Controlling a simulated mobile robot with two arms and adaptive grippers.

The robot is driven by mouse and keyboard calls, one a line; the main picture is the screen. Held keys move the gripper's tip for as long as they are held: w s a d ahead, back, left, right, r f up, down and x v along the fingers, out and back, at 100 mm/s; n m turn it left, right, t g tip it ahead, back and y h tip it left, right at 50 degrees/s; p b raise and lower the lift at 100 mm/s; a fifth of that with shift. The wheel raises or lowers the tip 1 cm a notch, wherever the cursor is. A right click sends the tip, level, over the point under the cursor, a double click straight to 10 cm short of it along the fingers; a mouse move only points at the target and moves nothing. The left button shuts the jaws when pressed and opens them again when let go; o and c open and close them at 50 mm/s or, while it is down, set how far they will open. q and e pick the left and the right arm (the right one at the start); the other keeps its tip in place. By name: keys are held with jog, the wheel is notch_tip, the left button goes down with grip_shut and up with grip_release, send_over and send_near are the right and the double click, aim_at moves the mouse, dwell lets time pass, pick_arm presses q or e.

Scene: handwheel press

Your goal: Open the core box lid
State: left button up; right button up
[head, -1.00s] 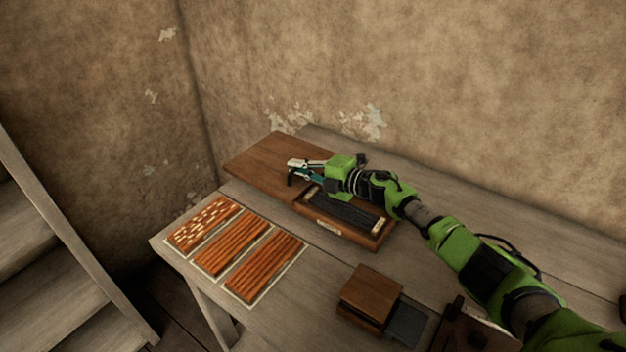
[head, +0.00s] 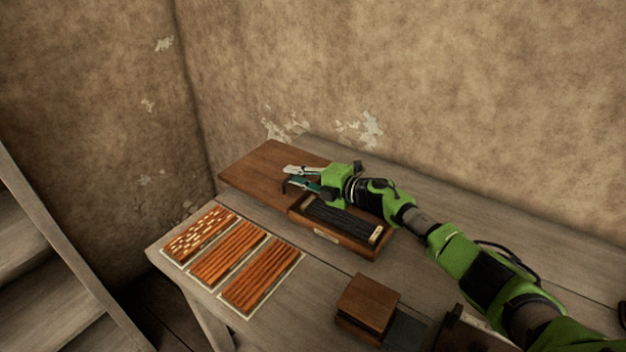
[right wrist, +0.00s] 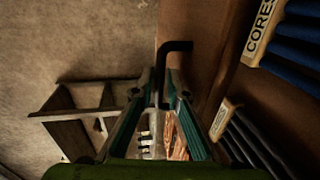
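The core box (head: 352,248) is a low brown wooden box on the table, its right part open, with dark rods (head: 342,217) inside. Its flat brown lid (head: 255,168) lies to the left of the rods, level and clear of them. My right gripper (head: 287,177) is over the lid, its two fingers spread with a gap. A black bent handle (head: 285,185) shows at the fingertips. My left gripper is not in view.
Three orange striped panels (head: 227,260) lie at the front left of the table. A small brown block (head: 368,300) stands at the front right. The wall (head: 420,90) is close behind the table. Stairs (head: 50,270) are at the far left.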

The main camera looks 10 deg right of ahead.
jog(key=v, duration=1.1)
jog(key=shift+s+d, duration=0.15)
